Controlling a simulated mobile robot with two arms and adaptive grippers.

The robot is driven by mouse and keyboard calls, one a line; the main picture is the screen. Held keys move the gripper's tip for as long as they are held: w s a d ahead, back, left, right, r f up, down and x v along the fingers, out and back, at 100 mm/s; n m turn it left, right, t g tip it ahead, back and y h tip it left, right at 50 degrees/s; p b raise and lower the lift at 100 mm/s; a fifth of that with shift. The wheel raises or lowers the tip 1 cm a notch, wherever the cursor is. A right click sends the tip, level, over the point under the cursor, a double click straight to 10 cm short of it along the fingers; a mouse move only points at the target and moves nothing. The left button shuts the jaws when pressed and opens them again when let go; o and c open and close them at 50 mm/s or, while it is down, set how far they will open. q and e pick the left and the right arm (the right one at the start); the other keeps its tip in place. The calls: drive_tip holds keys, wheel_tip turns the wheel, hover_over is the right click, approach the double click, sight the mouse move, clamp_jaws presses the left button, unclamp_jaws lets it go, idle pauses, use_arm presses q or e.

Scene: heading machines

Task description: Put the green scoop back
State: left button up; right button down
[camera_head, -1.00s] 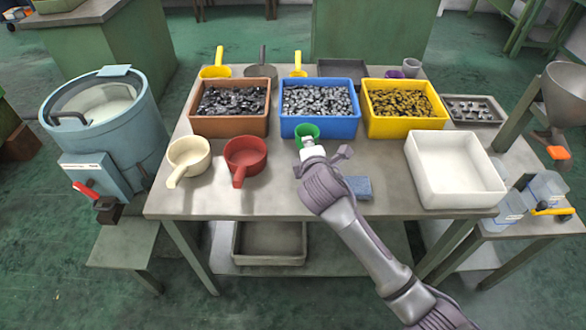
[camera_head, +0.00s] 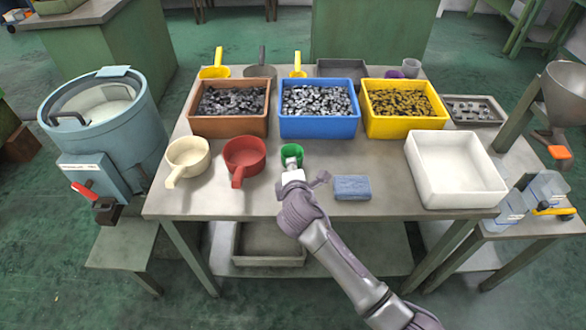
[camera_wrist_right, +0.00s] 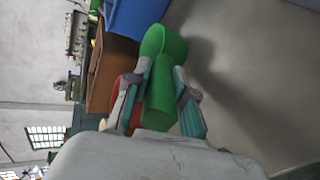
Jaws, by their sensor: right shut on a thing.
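The green scoop (camera_head: 291,153) is in front of the blue bin in the head view, to the right of the red scoop. My right gripper (camera_head: 292,176) is shut on the scoop's handle. In the right wrist view the green scoop (camera_wrist_right: 164,82) sits between the two fingers of my right gripper (camera_wrist_right: 160,95), with its cup pointing away. I cannot tell whether the scoop touches the table. My left gripper is not in view.
A red scoop (camera_head: 244,156) and a cream scoop (camera_head: 187,158) stand to the left on the table (camera_head: 225,203). A blue sponge (camera_head: 352,187) lies to the right. Orange (camera_head: 230,124), blue (camera_head: 318,126) and yellow (camera_head: 405,126) bins of parts stand behind. A white bin (camera_head: 455,190) stands further right.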

drive_tip(key=c, duration=1)
unclamp_jaws()
drive_tip(key=shift+r, duration=0.1)
drive_tip(key=p+v, duration=0.1)
drive_tip(key=v, duration=1.1)
